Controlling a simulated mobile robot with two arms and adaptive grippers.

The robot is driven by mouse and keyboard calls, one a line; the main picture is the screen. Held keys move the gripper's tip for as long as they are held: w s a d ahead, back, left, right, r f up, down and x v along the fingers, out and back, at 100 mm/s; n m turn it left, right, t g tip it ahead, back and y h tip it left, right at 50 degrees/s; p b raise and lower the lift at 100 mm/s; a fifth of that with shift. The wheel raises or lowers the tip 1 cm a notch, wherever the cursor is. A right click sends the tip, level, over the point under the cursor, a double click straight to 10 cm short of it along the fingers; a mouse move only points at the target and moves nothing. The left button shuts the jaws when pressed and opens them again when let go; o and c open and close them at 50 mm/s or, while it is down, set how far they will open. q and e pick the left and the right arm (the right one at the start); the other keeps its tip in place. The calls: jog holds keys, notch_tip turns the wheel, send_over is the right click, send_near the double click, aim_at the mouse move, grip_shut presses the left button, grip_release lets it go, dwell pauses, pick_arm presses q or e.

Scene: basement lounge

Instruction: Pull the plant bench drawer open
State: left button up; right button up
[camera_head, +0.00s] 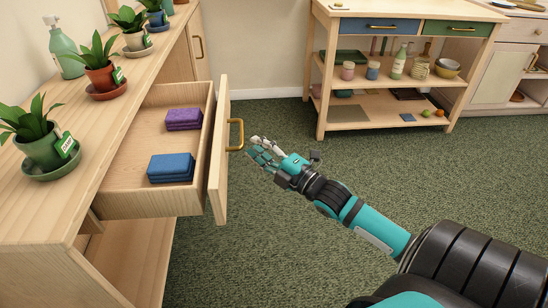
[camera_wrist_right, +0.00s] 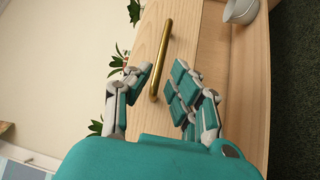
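The plant bench (camera_head: 130,105) stands at the left with its drawer (camera_head: 218,165) pulled well out. A purple folded stack (camera_head: 184,119) and a blue one (camera_head: 171,168) lie inside the drawer. The brass handle (camera_head: 240,135) is on the drawer front. My right gripper (camera_head: 262,152) is just right of the handle, apart from it, with its fingers toward the drawer front. In the right wrist view its teal-padded fingers are spread, with the handle (camera_wrist_right: 163,55) showing ahead between them and nothing held. My left gripper is not in view.
Potted plants on saucers (camera_head: 102,75) and a green bottle (camera_head: 62,47) stand on the bench top. A wooden shelf unit (camera_head: 321,90) with blue and green drawers stands at the back. The green carpet (camera_head: 280,240) between is clear apart from my arm above it.

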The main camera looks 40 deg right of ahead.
jog(key=v, duration=0.6)
dwell(0.4)
